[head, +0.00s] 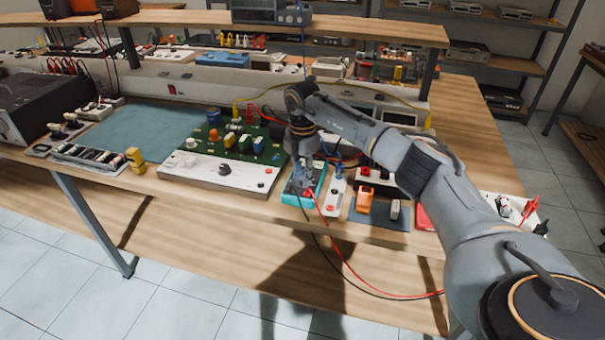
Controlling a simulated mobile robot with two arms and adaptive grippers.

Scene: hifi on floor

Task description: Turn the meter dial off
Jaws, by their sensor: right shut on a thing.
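The meter (319,178) is a teal-cased unit lying near the front edge of the workbench. A red and a black lead run from its lower end over the edge. My right gripper (301,180) points down over the middle of the meter, its arm coming in from the right. It is shut on the dial, which its fingers hide, so I cannot read the dial's setting. My left gripper is not in view.
A green circuit board on a white base (222,170) stands left of the meter. A white strip with a red button (333,198) lies close on its right. An orange block (364,200) sits on a dark mat further right. Red and black leads hang in front of the bench.

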